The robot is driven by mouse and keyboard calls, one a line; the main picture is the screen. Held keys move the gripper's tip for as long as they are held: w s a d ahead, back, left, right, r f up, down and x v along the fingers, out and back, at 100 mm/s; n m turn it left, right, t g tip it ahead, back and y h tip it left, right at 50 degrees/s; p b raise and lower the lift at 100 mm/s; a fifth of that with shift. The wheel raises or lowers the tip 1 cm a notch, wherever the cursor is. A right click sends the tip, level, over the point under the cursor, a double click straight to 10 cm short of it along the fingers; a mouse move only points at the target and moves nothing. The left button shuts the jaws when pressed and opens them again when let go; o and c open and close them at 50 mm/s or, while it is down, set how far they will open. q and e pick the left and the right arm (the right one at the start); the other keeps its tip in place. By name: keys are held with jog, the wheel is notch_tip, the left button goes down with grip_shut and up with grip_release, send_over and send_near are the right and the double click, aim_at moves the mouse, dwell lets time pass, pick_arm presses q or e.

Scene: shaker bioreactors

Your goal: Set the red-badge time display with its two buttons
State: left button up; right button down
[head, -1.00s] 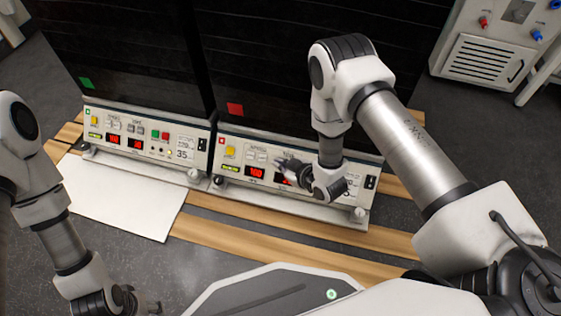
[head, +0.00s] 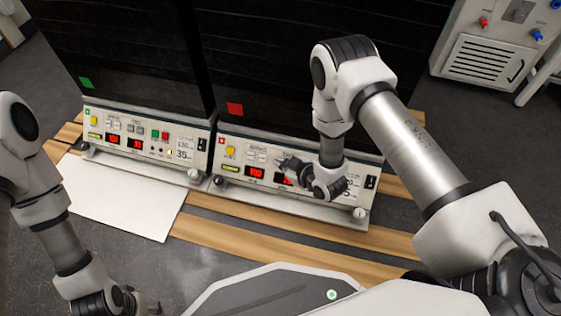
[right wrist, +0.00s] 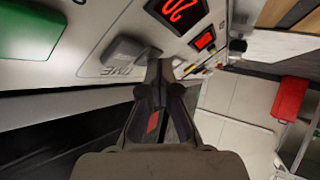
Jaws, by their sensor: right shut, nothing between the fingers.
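The red-badge unit (head: 235,109) has a white front panel with a lit red display at its left (head: 255,173). The time display (head: 284,180) is partly hidden by my right gripper in the head view; it shows close up in the right wrist view (right wrist: 178,8), cut by the top edge.
A green-badge unit (head: 85,83) with a similar panel stands to the left. A white sheet (head: 122,205) lies in front of it on the wooden slats (head: 235,235). A green button (right wrist: 38,28) lies near my right fingers. A white cabinet (head: 490,60) stands at the back right.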

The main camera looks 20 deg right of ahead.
jog(key=shift+s+a+r+p, duration=0.35)
jog(key=shift+s+r+p, duration=0.2)
jog(key=shift+p, duration=0.3)
jog(key=s+a+r+p, duration=0.1)
jog(key=p, duration=0.1)
jog(key=s+a+r+p, duration=0.1)
jog(key=s+r+p, duration=0.1)
jog(key=shift+r, duration=0.15)
dwell(0.3)
dwell(0.5)
